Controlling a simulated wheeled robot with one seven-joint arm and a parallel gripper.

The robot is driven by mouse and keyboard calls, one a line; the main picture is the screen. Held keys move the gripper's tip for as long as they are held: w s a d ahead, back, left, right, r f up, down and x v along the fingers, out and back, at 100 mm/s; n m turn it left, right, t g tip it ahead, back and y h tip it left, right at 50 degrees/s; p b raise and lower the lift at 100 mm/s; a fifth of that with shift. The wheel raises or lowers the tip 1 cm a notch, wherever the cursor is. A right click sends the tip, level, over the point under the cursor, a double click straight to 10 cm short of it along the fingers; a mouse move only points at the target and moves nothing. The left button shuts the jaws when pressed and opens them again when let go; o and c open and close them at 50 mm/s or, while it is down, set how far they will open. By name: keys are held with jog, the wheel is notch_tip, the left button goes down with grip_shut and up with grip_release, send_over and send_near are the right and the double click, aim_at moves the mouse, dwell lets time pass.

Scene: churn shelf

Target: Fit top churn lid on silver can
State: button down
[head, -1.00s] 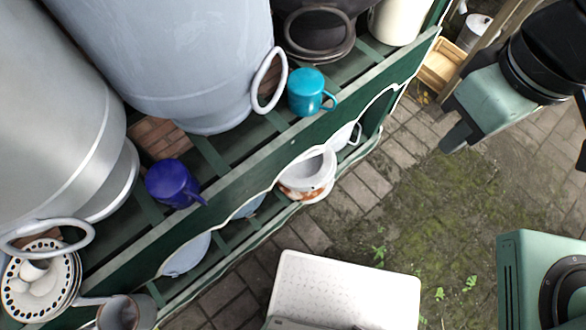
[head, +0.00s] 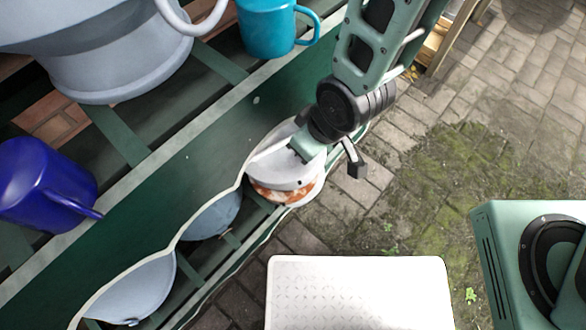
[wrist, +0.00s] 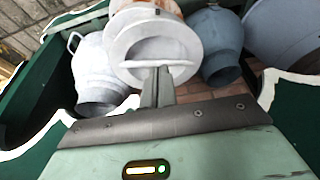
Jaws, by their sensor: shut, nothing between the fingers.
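A white churn lid (head: 277,174) lies on top of a stack on the lower shelf; the lid below it (head: 285,193) has rust-orange patches. In the wrist view the top lid (wrist: 153,48) shows a round rim and a bar handle (wrist: 140,63) across it. My gripper (head: 297,152) is over the lid, and its fingers (wrist: 158,75) are shut and empty, close to the bar. I cannot tell whether they touch it. No silver can is clearly identifiable now; a large blue-grey can (head: 115,72) stands on the upper shelf.
The green shelf board (head: 205,160) runs along the left of my arm. A teal mug (head: 265,25) and a dark blue mug (head: 45,185) stand above it. Pale blue round vessels (head: 135,290) sit on the lower shelf.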

jog(key=b+x, duration=0.3)
jog(key=x, duration=0.8)
jog(key=shift+f, duration=0.25)
